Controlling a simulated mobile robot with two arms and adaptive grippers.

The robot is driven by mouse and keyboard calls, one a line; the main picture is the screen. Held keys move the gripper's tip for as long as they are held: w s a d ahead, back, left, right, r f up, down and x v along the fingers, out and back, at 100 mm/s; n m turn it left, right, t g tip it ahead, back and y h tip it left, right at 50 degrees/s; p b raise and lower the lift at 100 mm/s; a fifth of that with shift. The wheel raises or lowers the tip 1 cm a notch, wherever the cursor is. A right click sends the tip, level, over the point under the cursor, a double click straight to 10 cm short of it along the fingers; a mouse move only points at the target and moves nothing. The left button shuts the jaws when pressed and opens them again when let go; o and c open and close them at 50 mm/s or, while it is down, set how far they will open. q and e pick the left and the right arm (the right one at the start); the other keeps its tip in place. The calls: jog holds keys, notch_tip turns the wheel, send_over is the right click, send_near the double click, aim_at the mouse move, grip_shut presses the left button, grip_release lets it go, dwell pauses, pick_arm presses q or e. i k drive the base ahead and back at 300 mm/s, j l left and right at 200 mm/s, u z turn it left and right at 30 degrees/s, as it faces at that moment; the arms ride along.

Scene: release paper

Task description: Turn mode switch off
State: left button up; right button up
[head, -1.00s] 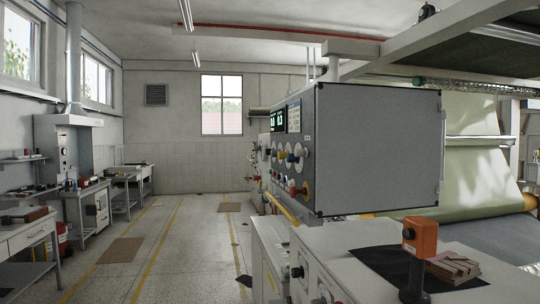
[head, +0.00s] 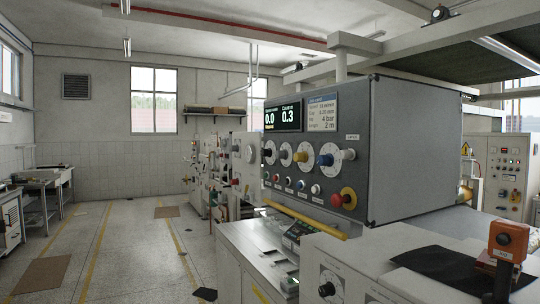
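A grey control box (head: 415,150) stands at the right of the head view, its panel facing left and seen at an angle. Small buttons sit below, with a red knob on a yellow base (head: 345,198). Neither of my grippers shows.
A lit display (head: 283,116) reads 0.0 and 0.3, beside a text screen (head: 322,112). A yellow bar (head: 306,219) runs below the panel, above a white counter (head: 258,246). An orange box (head: 508,240) stands at right. The floor aisle (head: 120,245) at left is open.

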aim_at(282, 154)
jog(key=i+j+z, duration=0.25)
jog(key=i+j, duration=0.4)
jog(key=i+j+z, duration=0.25)
jog(key=i+j, duration=0.5)
